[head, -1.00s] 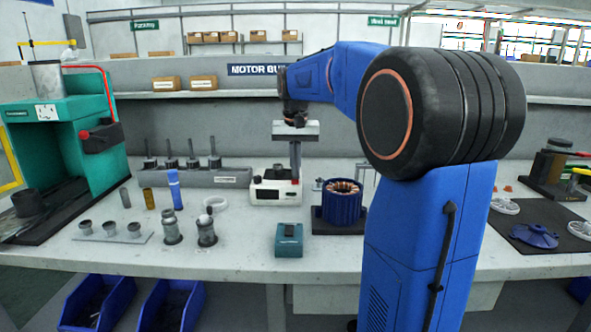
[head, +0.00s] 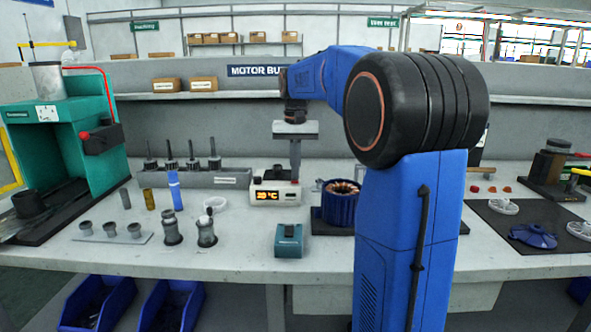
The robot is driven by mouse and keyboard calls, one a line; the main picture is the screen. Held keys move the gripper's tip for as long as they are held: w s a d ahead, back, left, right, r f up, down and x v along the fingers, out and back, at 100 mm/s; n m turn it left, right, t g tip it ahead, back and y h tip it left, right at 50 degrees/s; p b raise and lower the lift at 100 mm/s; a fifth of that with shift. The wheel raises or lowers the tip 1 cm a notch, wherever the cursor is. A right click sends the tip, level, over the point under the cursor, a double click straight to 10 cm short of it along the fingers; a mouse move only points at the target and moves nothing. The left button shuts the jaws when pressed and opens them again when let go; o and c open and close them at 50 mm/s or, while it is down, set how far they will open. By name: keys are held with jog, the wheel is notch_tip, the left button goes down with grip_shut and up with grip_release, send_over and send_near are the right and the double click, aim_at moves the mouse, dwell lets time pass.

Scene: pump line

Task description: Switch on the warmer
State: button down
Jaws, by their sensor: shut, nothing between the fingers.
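The warmer (head: 276,193) is a small white box with a dark front display, standing on the bench left of the blue motor housing. Its display is lit with orange characters that end in a °C sign. A red knob or button shows at the right of its top. My gripper (head: 295,178) points down from above, its shut fingers just over or touching the right part of the warmer's top. I cannot tell contact for sure. Nothing shows between the fingers.
A blue motor housing with copper windings (head: 340,204) stands close right of the warmer. A teal box (head: 289,241) sits in front. A grey rack with pegs (head: 200,178) is behind. A green press (head: 70,150) stands far left.

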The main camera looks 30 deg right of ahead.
jog(key=shift+f, duration=0.6)
jog(key=shift+s+a+f, duration=0.1)
jog(key=shift+s+a, duration=0.2)
jog(key=shift+s, duration=0.25)
jog(key=shift+a, duration=0.1)
jog(key=shift+r, duration=0.5)
notch_tip(320, 180, up, 14)
jog(key=shift+w+d+r, duration=0.2)
jog(key=shift+w+d, duration=0.1)
jog(key=shift+w, duration=0.05)
jog(key=shift+s, duration=0.1)
